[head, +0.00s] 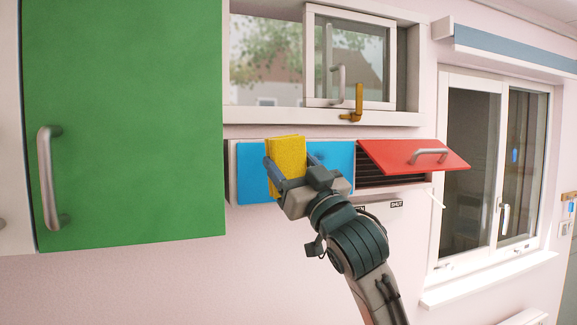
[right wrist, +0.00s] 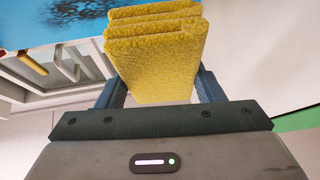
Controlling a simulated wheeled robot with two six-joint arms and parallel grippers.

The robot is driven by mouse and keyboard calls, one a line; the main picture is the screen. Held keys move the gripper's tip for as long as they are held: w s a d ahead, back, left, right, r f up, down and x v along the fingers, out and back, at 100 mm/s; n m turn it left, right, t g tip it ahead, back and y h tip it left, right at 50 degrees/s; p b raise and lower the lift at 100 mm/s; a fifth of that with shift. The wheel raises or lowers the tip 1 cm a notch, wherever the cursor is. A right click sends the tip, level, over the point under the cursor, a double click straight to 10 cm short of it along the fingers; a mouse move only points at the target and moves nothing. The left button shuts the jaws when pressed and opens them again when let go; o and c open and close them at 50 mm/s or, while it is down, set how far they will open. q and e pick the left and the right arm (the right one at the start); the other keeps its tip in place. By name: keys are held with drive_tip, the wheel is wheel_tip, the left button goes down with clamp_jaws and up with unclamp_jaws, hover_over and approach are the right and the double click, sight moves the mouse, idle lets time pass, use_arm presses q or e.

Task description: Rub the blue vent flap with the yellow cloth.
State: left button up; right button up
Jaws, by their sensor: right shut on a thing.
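The blue vent flap (head: 332,158) is set in the wall below the window and lies shut, flat in its frame. My right gripper (head: 288,168) is in front of its left half, shut on the folded yellow cloth (head: 287,155). The cloth hides part of the flap. In the right wrist view the cloth (right wrist: 155,55) sits between both fingers, and the blue flap (right wrist: 35,22) is behind it with a dark smudge on it. I cannot tell whether the cloth touches the flap. My left gripper is not in view.
A red flap (head: 400,154) with a handle is tilted out to the right of the blue one. A green cabinet door (head: 130,120) stands at the left. A window with a brass latch (head: 356,105) is above, and another window (head: 480,160) is at the right.

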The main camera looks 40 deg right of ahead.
sight(289, 155)
drive_tip(key=shift+s+a, duration=0.2)
drive_tip(key=shift+s, duration=0.55)
drive_tip(key=shift+s+a, duration=0.15)
drive_tip(key=shift+s, duration=0.6)
drive_tip(key=shift+w+f, duration=0.1)
drive_tip(key=shift+w, duration=0.05)
drive_tip(key=w+a+f+y+b, duration=0.1)
drive_tip(key=w+a+f+b, duration=0.2)
drive_tip(key=f, duration=1)
drive_tip(key=w+a+f+y+b, duration=0.1)
drive_tip(key=w+a+f, duration=0.3)
drive_tip(key=f, duration=0.8)
drive_tip(key=s+a+f+b, duration=0.1)
drive_tip(key=s+a+f, duration=0.2)
drive_tip(key=f, duration=1.1)
drive_tip(key=s+a+f+h+b, duration=0.1)
drive_tip(key=s+f, duration=0.4)
drive_tip(key=f, duration=0.9)
drive_tip(key=a+b, duration=0.1)
drive_tip(key=a, duration=0.1)
drive_tip(key=shift+a+h+b, duration=0.3)
drive_tip(key=shift+a, duration=0.05)
